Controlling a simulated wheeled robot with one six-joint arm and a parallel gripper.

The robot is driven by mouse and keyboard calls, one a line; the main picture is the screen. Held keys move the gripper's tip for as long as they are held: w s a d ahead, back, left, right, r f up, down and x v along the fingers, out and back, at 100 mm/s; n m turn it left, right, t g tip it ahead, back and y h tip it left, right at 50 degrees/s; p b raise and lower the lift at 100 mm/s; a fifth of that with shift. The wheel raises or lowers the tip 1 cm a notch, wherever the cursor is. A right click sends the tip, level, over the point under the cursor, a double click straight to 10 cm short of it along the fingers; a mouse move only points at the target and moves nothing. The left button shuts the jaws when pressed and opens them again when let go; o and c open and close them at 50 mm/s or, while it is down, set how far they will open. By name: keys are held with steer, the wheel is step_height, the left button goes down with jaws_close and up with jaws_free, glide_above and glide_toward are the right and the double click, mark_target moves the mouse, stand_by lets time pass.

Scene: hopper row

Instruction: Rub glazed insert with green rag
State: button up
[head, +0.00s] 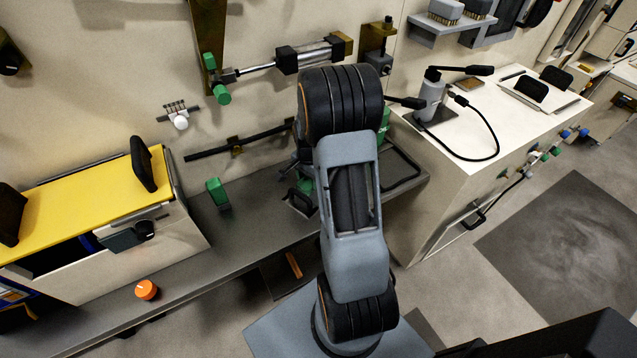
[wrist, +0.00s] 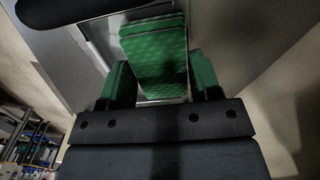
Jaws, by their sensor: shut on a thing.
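The green rag (wrist: 155,62) shows in the wrist view as a folded, patterned green pad. My gripper (wrist: 160,82) is shut on it, with one green-padded finger on each side. The rag's far end points at a grey surface; I cannot tell whether it touches. In the head view my arm hides most of the gripper and the rag, over the bench near the wall. I cannot pick out the glazed insert for sure; a dark-edged frame (head: 405,168) lies on the bench just right of my arm.
A box with a yellow lid (head: 85,200) stands on the grey bench (head: 250,237) at left. An orange knob (head: 147,290) and a green block (head: 217,193) are on the bench. A white cabinet (head: 450,185) with a grey pump (head: 431,97) stands at right. Rods and cylinders line the wall.

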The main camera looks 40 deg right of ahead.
stand_by(0.4)
steer(key=shift+w+d+f, duration=0.1)
steer(key=shift+w+d, duration=0.1)
steer(key=shift+d, duration=0.8)
steer(key=shift+w+d+f, duration=0.1)
steer(key=shift+w+d, duration=0.1)
steer(key=shift+d, duration=0.75)
steer(key=shift+r, duration=0.2)
steer(key=shift+s+a+f+b, duration=0.1)
steer(key=shift+s+a+b, duration=0.15)
steer(key=shift+a, duration=0.8)
steer(key=shift+s+a+f+b, duration=0.1)
steer(key=shift+s+a, duration=0.15)
steer(key=shift+a, duration=0.75)
steer(key=shift+r, duration=0.1)
steer(key=shift+r+p, duration=0.55)
steer(key=shift+r, duration=0.15)
steer(key=shift+r+p, duration=0.15)
steer(key=shift+p, duration=0.4)
